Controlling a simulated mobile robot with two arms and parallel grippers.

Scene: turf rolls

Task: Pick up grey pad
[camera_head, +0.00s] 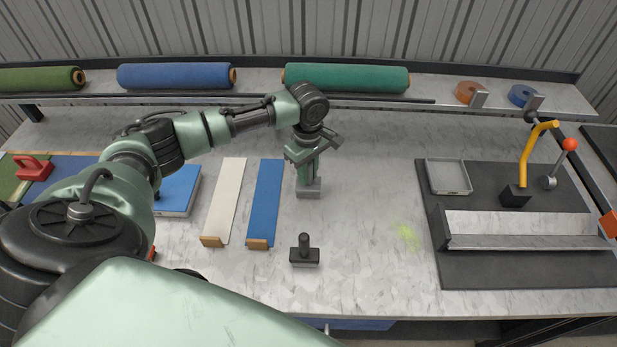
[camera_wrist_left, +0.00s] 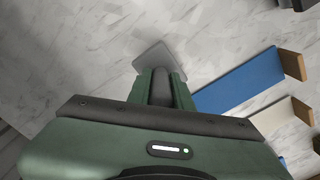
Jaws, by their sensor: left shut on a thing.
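The grey pad (camera_head: 309,188) is a small grey block at the tips of my left gripper (camera_head: 308,174), near the middle of the table. My left gripper points down and is shut on it. In the left wrist view the grey pad (camera_wrist_left: 153,57) shows as a pale flat piece just beyond the fingers (camera_wrist_left: 161,80), which partly hide it. I cannot tell whether the pad touches the table or is slightly above it. My right gripper is not in view.
A blue strip (camera_head: 265,200) and a white strip (camera_head: 225,199) lie left of the gripper. A black stamp-like tool (camera_head: 304,251) stands in front. A dark mat (camera_head: 520,273) with a grey tray (camera_head: 448,176) is at right. Rolls (camera_head: 345,77) line the back shelf. Table between is clear.

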